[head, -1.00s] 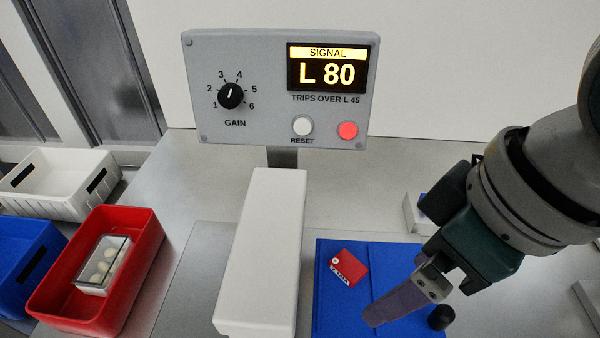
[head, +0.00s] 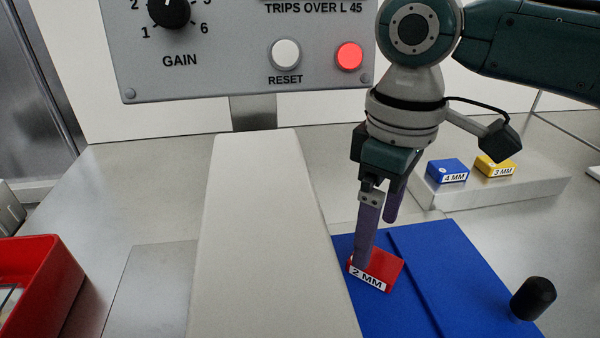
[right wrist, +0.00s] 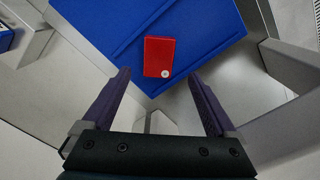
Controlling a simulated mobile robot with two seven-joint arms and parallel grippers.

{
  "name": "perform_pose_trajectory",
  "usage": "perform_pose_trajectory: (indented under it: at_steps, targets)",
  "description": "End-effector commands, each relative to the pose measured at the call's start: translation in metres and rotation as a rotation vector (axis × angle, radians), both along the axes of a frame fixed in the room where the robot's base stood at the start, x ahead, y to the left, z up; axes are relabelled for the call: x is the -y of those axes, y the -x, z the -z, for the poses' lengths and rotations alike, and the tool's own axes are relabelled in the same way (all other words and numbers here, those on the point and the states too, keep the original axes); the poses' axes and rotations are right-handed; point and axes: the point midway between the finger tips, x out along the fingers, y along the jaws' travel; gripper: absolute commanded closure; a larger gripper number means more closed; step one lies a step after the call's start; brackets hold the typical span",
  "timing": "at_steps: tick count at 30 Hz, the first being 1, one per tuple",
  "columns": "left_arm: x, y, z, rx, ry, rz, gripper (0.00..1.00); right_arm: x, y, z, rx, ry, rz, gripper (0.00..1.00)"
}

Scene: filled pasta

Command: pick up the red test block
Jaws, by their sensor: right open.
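The red test block (head: 383,267), labelled 2 MM, lies flat on the blue board (head: 450,255). In the right wrist view the red block (right wrist: 159,54) lies ahead, between the lines of the two fingers, with a small white dot at its near corner. My right gripper (head: 377,242) is open and empty. It points down over the block, and one fingertip overlaps the block's left part in the head view. I cannot tell whether it touches. In the right wrist view the gripper (right wrist: 160,77) has its fingers spread wider than the block. My left gripper is not in view.
A long white housing (head: 265,230) stands just left of the board. A black knob (head: 533,298) sits at the board's right. Blue (head: 447,171) and yellow (head: 495,166) blocks rest on a pale ledge behind. A red bin (head: 45,280) is at far left, the gauge panel (head: 230,70) behind.

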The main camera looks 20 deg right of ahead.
Motion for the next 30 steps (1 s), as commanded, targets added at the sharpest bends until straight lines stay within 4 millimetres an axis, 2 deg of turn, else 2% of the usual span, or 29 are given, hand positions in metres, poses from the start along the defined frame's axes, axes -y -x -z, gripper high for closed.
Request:
perform_pose_trajectory:
  at_steps: [10, 19, 30]
  targets:
    - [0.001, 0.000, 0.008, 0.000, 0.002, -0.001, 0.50, 0.003, 0.000, 0.049, -0.002, 0.001, -0.001, 0.07]
    - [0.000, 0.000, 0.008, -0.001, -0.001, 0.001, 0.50, 0.003, -0.001, 0.053, 0.001, 0.001, -0.002, 0.07]
    - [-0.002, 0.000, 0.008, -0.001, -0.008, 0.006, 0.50, 0.003, -0.001, 0.053, 0.001, 0.001, -0.002, 0.49]
